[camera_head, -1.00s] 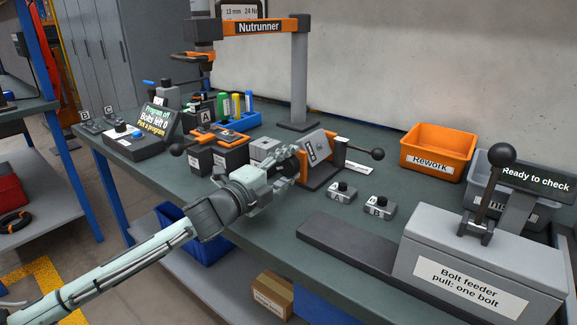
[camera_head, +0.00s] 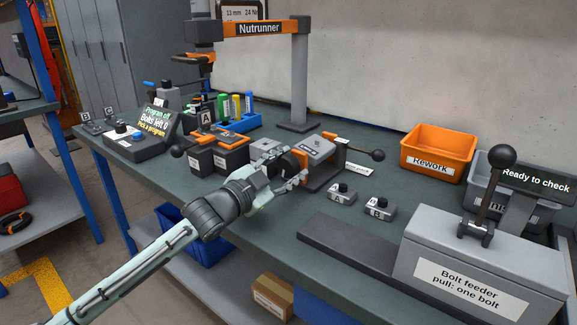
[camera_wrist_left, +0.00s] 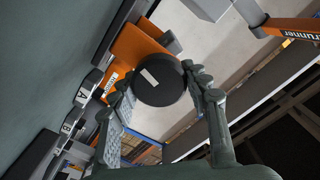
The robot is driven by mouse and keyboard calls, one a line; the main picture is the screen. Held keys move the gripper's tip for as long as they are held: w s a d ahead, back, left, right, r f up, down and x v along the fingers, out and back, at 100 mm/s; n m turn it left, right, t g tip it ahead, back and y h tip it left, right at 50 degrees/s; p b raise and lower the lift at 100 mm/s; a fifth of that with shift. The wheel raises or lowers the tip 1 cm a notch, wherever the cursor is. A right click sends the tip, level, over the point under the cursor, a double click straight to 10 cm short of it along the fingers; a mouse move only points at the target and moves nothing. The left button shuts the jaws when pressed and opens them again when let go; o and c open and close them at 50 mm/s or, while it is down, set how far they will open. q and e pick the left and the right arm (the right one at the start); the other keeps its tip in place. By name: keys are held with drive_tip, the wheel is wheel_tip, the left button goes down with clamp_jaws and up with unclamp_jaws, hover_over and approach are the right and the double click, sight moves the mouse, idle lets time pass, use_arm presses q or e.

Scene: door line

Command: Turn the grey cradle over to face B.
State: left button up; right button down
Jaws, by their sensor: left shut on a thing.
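The grey cradle (camera_head: 320,147) sits between orange end supports near the middle of the bench, with its flat grey top showing and a small white label low on its front. A black round knob (camera_wrist_left: 160,80) is at its left end. My left gripper (camera_head: 290,170) is shut on this knob; in the left wrist view the fingers lie on both sides of it. A lever with a black ball (camera_head: 378,155) sticks out at the cradle's right end. The letter on the upper face is too small to read. My right gripper is out of view.
An orange fixture (camera_head: 218,145) and a grey block (camera_head: 264,147) are to the left. The orange Rework bin (camera_head: 437,155) and the bolt feeder (camera_head: 470,270) are to the right.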

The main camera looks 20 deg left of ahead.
use_arm(q)
drive_tip(key=shift+n, duration=0.6)
drive_tip(key=o, duration=1.2)
drive_tip(key=shift+c, duration=0.2)
drive_tip(key=v, duration=1)
drive_tip(key=shift+s+a, duration=0.1)
drive_tip(key=shift+s, duration=0.2)
drive_tip(key=shift+s+a, duration=0.25)
drive_tip(key=shift+s, duration=0.45)
drive_tip(key=x, duration=1.2)
